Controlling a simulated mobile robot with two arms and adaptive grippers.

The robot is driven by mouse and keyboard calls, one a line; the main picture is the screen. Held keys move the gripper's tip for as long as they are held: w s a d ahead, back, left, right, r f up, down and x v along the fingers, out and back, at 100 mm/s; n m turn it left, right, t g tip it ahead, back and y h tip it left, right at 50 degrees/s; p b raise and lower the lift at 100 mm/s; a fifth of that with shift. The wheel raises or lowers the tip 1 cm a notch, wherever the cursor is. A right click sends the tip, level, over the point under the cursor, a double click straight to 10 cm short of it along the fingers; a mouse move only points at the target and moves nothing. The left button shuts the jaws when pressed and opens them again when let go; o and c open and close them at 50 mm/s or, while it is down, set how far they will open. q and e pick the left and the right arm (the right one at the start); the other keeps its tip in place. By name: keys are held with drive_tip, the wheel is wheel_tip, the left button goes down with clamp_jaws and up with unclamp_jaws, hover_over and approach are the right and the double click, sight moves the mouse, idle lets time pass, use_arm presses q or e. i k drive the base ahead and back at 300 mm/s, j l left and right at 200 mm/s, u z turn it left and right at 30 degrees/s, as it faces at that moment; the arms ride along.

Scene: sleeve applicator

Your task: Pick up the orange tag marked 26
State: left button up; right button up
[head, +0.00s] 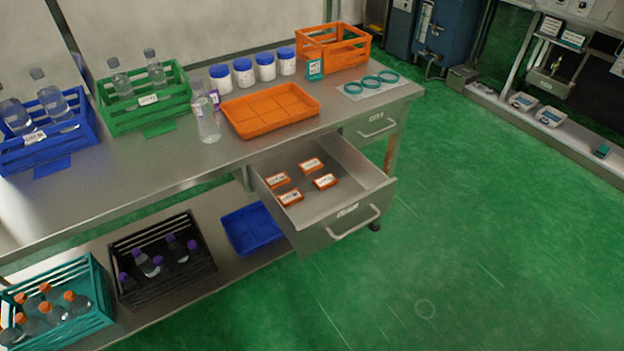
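Several orange tags with white labels lie flat in the open drawer (345,206) below the bench top. One is at the back left (277,181), one at the back right (312,165), one at the front left (291,198) and one at the front right (325,181). The print on their labels is too small to read, so I cannot tell which is marked 26. Neither of my grippers shows in the head view.
The drawer front has a bar handle (354,224). On the bench top are an orange tray (270,109), a clear bottle (205,118), white jars (243,73), and green (146,122) and orange (335,47) crates. A blue tray (250,230) lies on the lower shelf. The green floor is clear.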

sight(274, 181)
drive_tip(key=u, duration=0.7)
drive_tip(key=l+u, duration=0.35)
drive_tip(key=i+l+u, duration=0.1)
drive_tip(key=l+u, duration=0.6)
